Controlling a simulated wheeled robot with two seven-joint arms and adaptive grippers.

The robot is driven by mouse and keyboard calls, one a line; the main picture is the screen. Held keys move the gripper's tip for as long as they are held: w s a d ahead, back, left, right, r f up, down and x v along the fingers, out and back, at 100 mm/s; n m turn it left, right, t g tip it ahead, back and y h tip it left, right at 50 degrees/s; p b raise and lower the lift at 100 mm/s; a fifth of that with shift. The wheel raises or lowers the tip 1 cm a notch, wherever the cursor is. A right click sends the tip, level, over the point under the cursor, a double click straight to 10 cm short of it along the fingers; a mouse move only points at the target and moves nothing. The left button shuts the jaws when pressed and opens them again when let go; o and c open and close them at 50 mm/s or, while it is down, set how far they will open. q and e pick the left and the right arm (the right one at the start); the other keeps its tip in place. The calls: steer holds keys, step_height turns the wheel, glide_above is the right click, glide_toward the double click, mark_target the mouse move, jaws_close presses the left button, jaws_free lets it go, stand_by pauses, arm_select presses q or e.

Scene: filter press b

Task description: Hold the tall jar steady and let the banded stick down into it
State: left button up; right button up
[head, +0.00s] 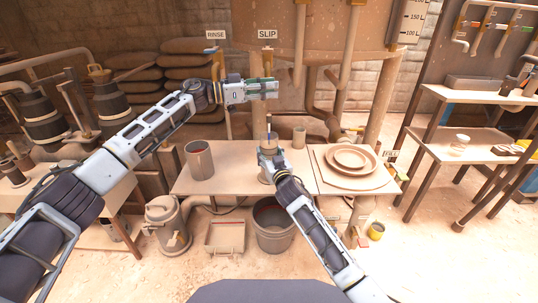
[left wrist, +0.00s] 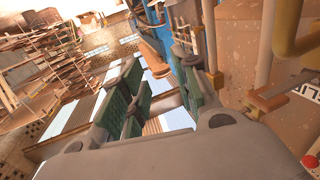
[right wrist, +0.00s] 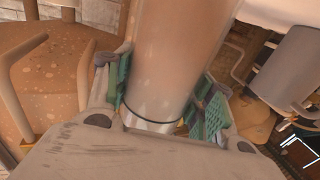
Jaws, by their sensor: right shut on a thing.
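The tall jar (right wrist: 175,55) is a pale brownish cylinder filling the middle of the right wrist view, with a dark ring near its lower end there. My right gripper (right wrist: 172,105) is shut around it, one green pad on each side. In the head view my right gripper (head: 268,149) covers most of the jar at the table's middle. A thin upright stick (head: 268,121) shows just above that gripper; I cannot tell how deep it sits in the jar. My left gripper (head: 264,88) is higher, above the stick and apart from it. Its green pads stand apart with nothing clear between them.
A grey can (head: 199,160) stands left on the table (head: 225,182), and a small cup (head: 299,137) stands behind right. Stacked round dishes (head: 350,160) fill the right side. SLIP (head: 267,34) and RINSE (head: 215,35) signs and pipes hang behind my left gripper. A bucket (head: 274,235) stands below.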

arm_select(q)
steer(key=v, duration=1.1)
steer(key=shift+a, duration=0.25)
stand_by(0.5)
arm_select(e)
steer(key=o, duration=1.7)
steer(key=shift+s, duration=0.1)
steer(key=shift+v, duration=5.95)
arm_select(q)
steer(key=shift+s+d, duration=0.1)
arm_select(e)
steer(key=shift+d, duration=0.1)
